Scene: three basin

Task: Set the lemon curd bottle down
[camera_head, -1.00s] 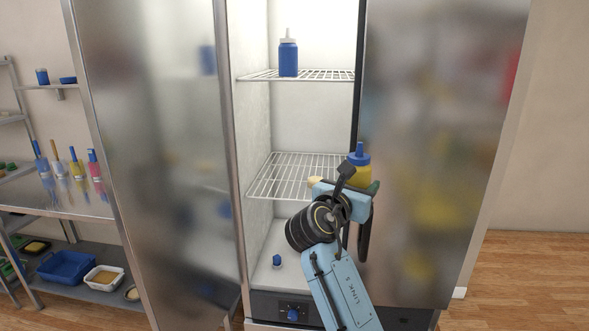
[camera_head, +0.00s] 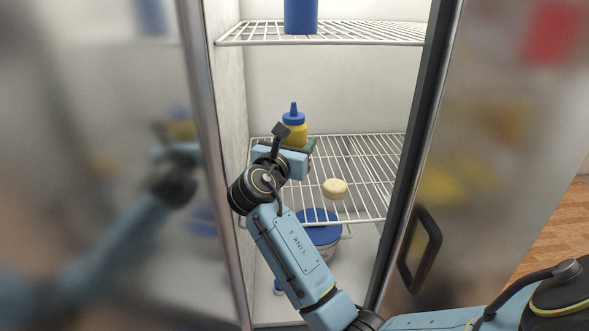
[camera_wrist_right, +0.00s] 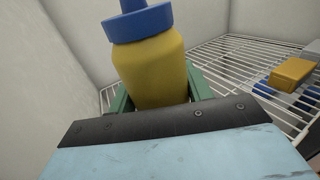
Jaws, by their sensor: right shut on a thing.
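The lemon curd bottle (camera_head: 294,131), yellow with a blue cap and nozzle, stands upright inside the fridge at the left of the middle wire shelf (camera_head: 375,165). It also shows large in the right wrist view (camera_wrist_right: 152,68). My right gripper (camera_head: 300,148) reaches in from the front and is shut on the bottle, with its green fingers (camera_wrist_right: 158,98) on either side. The bottle's base is hidden behind the gripper, so I cannot tell whether it touches the shelf. My left gripper is not in view.
A round pale item (camera_head: 335,188) is on the middle shelf to the right. A blue bottle (camera_head: 300,14) stands on the upper shelf (camera_head: 370,33). A blue-lidded tub (camera_head: 322,232) sits below. The wrist view shows a yellow block (camera_wrist_right: 292,72) on the right.

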